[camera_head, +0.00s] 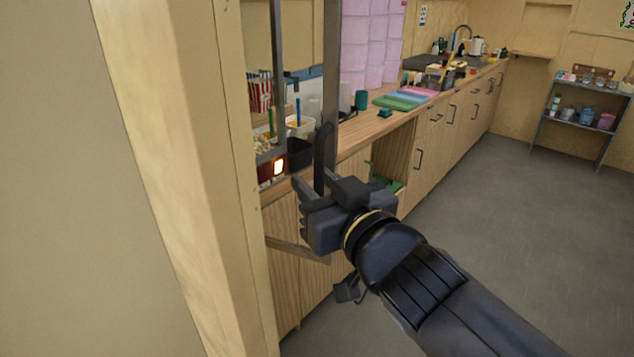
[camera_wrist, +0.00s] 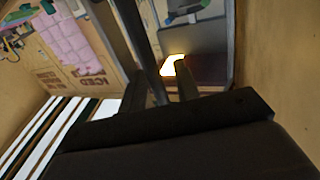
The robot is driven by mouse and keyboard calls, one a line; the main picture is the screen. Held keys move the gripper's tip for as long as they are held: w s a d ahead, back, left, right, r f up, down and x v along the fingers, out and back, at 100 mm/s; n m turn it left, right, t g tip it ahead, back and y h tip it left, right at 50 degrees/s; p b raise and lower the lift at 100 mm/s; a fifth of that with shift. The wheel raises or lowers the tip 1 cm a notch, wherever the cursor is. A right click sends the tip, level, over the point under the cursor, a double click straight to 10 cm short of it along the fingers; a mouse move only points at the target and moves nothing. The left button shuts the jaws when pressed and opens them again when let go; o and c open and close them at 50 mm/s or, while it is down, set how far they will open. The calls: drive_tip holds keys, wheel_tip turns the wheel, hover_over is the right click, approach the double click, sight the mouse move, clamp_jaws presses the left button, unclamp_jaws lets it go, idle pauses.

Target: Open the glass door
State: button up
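The glass door is a clear pane in a grey metal frame (camera_head: 331,70), on a glass-fronted cabinet on the counter. Its bottom rail (camera_head: 298,249) shows below the counter edge, out in front of the cupboards, so the door looks partly open. A dark looped handle (camera_head: 325,145) is on its upright. My gripper (camera_head: 312,186) is at the lower end of this handle. In the wrist view, a dark bar (camera_wrist: 140,40) runs down between the two spread fingers (camera_wrist: 160,90). A gap shows between it and the right finger. Contact is unclear.
A wooden post (camera_head: 180,150) stands close on the left and hides the cabinet's left part. A wooden counter (camera_head: 370,128) runs back. The grey floor (camera_head: 490,220) on the right is clear.

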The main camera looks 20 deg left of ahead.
drive_tip(key=p+v, duration=0.6)
drive_tip(key=v, duration=0.4)
drive_tip(key=shift+s+d, duration=0.25)
drive_tip(key=shift+s, duration=0.05)
drive_tip(key=b+x, duration=0.5)
drive_tip(key=x, duration=0.3)
drive_tip(key=shift+w+a+f, duration=0.15)
drive_tip(key=shift+w+a, duration=0.1)
drive_tip(key=shift+w, duration=0.05)
drive_tip(key=shift+b+x, duration=0.55)
drive_tip(key=shift+x, duration=0.5)
drive_tip(key=shift+d, duration=0.1)
